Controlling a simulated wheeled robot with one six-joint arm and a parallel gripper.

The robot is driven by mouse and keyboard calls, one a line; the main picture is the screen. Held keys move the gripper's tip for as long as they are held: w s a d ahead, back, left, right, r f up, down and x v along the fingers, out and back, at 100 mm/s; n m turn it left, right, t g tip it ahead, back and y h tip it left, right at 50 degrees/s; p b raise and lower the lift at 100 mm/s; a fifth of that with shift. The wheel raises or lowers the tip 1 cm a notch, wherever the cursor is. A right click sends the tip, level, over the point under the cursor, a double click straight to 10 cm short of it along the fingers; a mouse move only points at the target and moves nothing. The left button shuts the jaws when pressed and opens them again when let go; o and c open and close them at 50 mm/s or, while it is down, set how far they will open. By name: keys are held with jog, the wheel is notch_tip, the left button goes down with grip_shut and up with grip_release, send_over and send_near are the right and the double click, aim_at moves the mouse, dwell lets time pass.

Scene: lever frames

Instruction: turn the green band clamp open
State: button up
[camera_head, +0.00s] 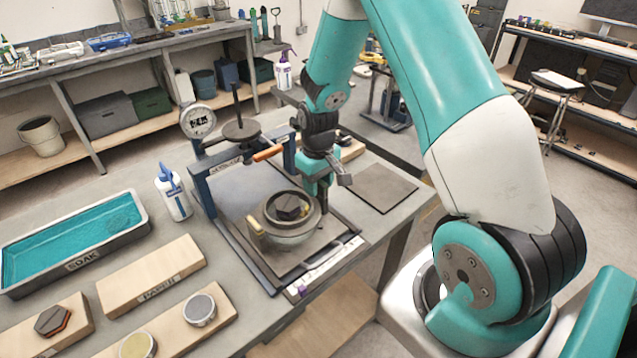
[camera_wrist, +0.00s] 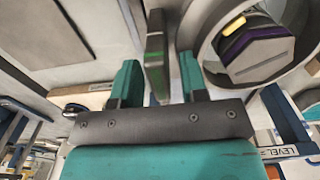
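A round grey bowl-like holder (camera_head: 277,234) stands on the press base, with a dark hexagonal block (camera_head: 289,206) inside its ring. In the wrist view the ring (camera_wrist: 205,28) is at the upper right, and the block (camera_wrist: 262,48) shows purple sides and a yellow mark. My gripper (camera_head: 324,197) points down close to the right side of the holder. In the wrist view its two teal fingers (camera_wrist: 158,68) are apart. A narrow grey upright bar with a green tint (camera_wrist: 156,45) lies between them, with gaps on both sides. I cannot make out the band clamp clearly.
A blue press frame (camera_head: 203,190) with an orange-handled lever (camera_head: 268,152) stands just left of my gripper. A dark flat plate (camera_head: 382,188) lies at right.

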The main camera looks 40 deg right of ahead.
notch_tip(320, 180, up, 17)
jog(key=b, duration=0.2)
jog(key=shift+r, duration=0.2)
dwell(0.7)
